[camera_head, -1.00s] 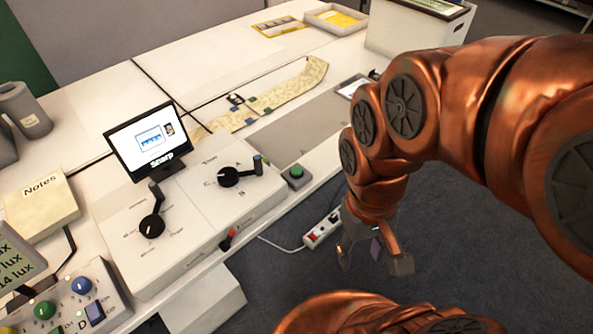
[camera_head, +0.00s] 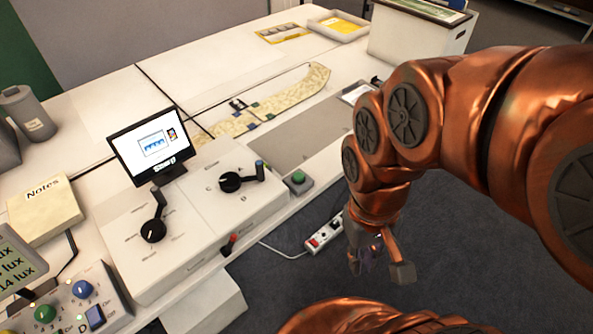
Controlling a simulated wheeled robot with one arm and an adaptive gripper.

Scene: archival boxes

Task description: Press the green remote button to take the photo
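The green remote button (camera_head: 298,177) sits on a small grey box at the front edge of the table, just right of the white control panel. My gripper (camera_head: 378,268) hangs past the table's front edge, over the dark floor, to the lower right of the button and apart from it. Its fingers point down, and one finger is partly hidden, so I cannot tell how far apart they are. The small monitor (camera_head: 150,143) behind the panel shows a picture and the word "Sharp".
The white panel (camera_head: 205,205) carries two black lever knobs and a red switch. A power strip (camera_head: 324,233) lies near the gripper. A long parchment (camera_head: 270,105) lies behind the button.

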